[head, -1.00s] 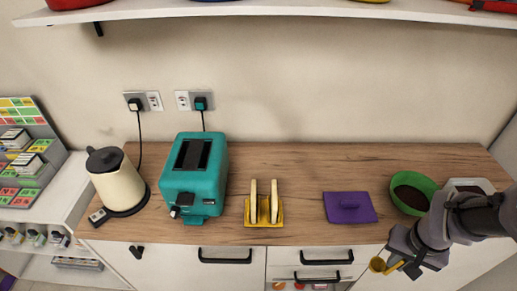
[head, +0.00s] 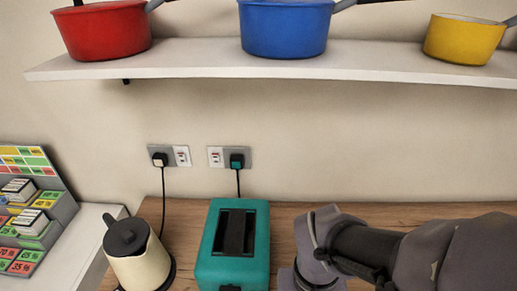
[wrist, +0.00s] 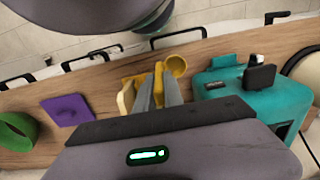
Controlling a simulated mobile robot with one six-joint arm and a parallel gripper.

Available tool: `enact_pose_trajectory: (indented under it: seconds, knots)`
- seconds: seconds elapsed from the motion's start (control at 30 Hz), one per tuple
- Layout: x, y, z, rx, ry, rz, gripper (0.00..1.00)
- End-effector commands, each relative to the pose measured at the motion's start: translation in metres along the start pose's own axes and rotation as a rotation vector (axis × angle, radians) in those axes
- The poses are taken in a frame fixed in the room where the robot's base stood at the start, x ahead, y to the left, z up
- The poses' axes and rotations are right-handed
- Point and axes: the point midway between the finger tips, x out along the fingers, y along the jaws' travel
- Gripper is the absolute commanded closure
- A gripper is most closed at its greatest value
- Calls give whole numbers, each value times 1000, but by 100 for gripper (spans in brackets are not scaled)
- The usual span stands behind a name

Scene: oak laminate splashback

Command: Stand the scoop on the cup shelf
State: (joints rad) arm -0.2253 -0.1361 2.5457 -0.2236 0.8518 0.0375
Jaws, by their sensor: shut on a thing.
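The yellow scoop (wrist: 176,66) shows in the wrist view just beyond the fingertips, its round bowl towards the top of the picture. My gripper (wrist: 161,84) is shut on it, and the grey fingers hide most of its handle. The scoop is above the worktop, near the toast rack and the toaster. In the head view my wrist is at the bottom edge, right of the toaster, with the fingers and scoop out of frame. A white wall shelf (head: 200,63) runs across the top of the head view. I see no cups, so I cannot tell which shelf is the cup shelf.
Red (head: 103,31), blue (head: 284,28) and yellow (head: 464,38) pans stand on the wall shelf. Below are a teal toaster (head: 212,262) and a cream kettle (head: 139,262). A yellow toast rack (wrist: 137,82), purple lidded item (wrist: 67,110) and green bowl (wrist: 15,132) are on the worktop.

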Motion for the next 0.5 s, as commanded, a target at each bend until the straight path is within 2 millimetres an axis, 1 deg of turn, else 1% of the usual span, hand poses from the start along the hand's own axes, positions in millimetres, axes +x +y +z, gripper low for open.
enact_pose_trajectory:
  seconds: [0.03,0.13,0.2,0.23,0.4,0.5]
  knots:
    - [-20,0,-8,1,-12,3,100]
    - [-17,1,-25,1,-9,2,100]
    - [-3,0,-50,2,1,0,100]
    - [-2,0,-59,3,1,-1,100]
    - [0,0,-105,0,2,0,100]
    - [0,0,-127,0,2,-1,100]
